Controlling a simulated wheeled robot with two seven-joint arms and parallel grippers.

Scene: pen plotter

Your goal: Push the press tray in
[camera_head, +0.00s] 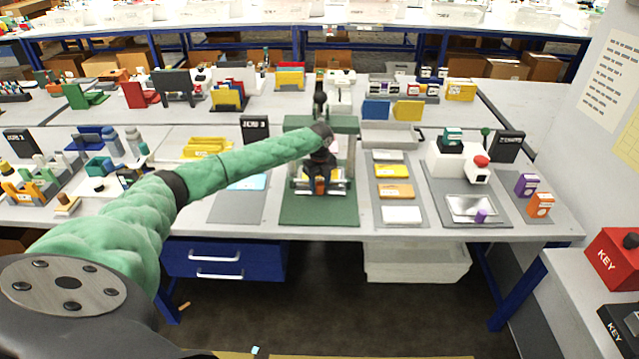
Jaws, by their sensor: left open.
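The press (348,150) stands on a dark green mat (320,213) in the middle of the near table, with a green top and grey uprights. Its tray (340,187) shows as a silvery strip low at the front, with something orange at its middle. My left gripper (319,184) hangs at the front of the press, over the tray's middle. It is open. It hides much of the tray and the inside of the press, and I cannot tell whether it touches the tray. My right gripper is out of view.
The mat's front strip is clear.

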